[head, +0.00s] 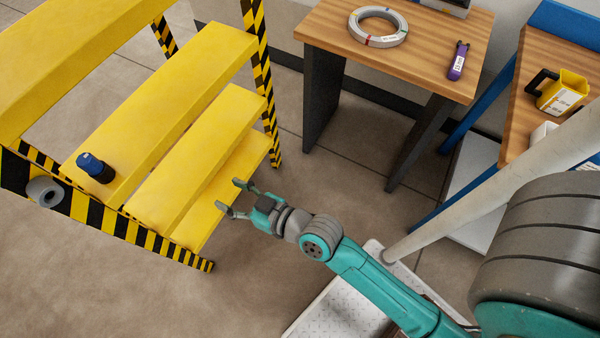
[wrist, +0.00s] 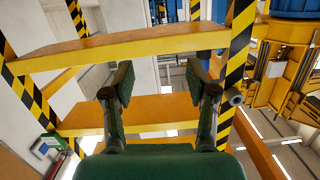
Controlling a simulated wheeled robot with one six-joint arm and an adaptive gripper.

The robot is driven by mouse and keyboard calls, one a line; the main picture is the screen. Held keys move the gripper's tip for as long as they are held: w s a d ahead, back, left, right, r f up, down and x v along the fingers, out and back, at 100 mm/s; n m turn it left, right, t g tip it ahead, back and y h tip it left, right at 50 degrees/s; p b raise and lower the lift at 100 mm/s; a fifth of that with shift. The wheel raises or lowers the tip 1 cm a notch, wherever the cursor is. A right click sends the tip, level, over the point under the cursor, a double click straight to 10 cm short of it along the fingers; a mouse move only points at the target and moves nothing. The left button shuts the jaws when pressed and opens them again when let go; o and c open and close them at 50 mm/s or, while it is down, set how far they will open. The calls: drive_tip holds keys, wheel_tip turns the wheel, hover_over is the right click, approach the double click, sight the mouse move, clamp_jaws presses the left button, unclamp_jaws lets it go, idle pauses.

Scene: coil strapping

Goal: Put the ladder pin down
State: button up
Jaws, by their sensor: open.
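My gripper (head: 230,196) is open in the head view, with its two fingers apart beside the lower steps of the yellow ladder (head: 215,130). In the wrist view my gripper (wrist: 158,82) is also open, with nothing between its fingers. The ladder's steps (wrist: 150,106) and striped rails lie beyond the fingers there. I cannot single out the ladder pin for certain in either view. A grey round piece (head: 45,191) sits at the ladder's striped side at the far left. A grey tube end (wrist: 234,98) shows by the striped rail, right of the fingers.
A dark blue cylinder (head: 95,168) lies on a ladder step. A wooden table (head: 335,30) holds a grey coil (head: 378,27) and a purple tagged item (head: 458,60). A blue-framed bench holds a yellow container (head: 563,92). The floor below the ladder is clear.

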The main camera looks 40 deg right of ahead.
drive_tip(key=s+d+r+m+h, duration=0.1)
drive_tip(key=s+d, duration=0.3)
drive_tip(key=s, duration=0.9)
drive_tip(key=s+d+r+m+h, duration=0.1)
drive_tip(key=s+d+h, duration=0.2)
drive_tip(key=s, duration=1.1)
drive_tip(key=shift+s+d+r+g+h, duration=0.15)
drive_tip(key=shift+d+r+g+h, duration=0.2)
drive_tip(key=shift+d, duration=0.4)
drive_tip(key=shift+o, duration=0.5)
drive_tip(key=shift+s+r, duration=0.1)
drive_tip(key=shift+s, duration=0.15)
